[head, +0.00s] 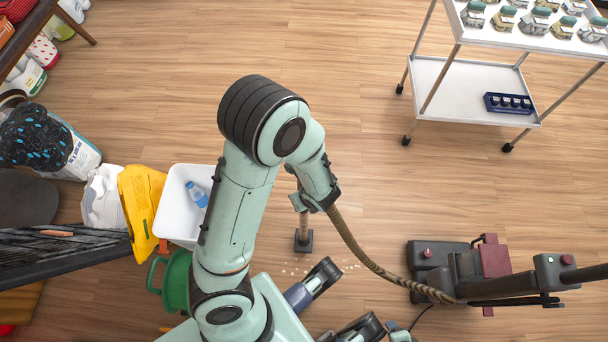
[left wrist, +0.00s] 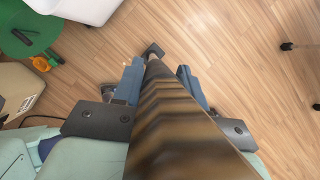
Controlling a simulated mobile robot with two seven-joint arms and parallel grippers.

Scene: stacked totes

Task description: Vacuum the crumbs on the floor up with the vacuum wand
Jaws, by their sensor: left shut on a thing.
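My left gripper (head: 317,201) is shut on the brown vacuum wand (head: 304,222). Pale crumbs (head: 290,271) lie on the wooden floor just below the nozzle in the head view, with a few more to the right. A ribbed hose (head: 366,258) runs from the wand to the dark vacuum body (head: 433,262).
A white bin (head: 180,222) with a blue bottle, a yellow container (head: 143,206) and a green container (head: 174,281) stand left of my arm. A white trolley (head: 462,88) stands at upper right. The floor between nozzle and trolley is clear.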

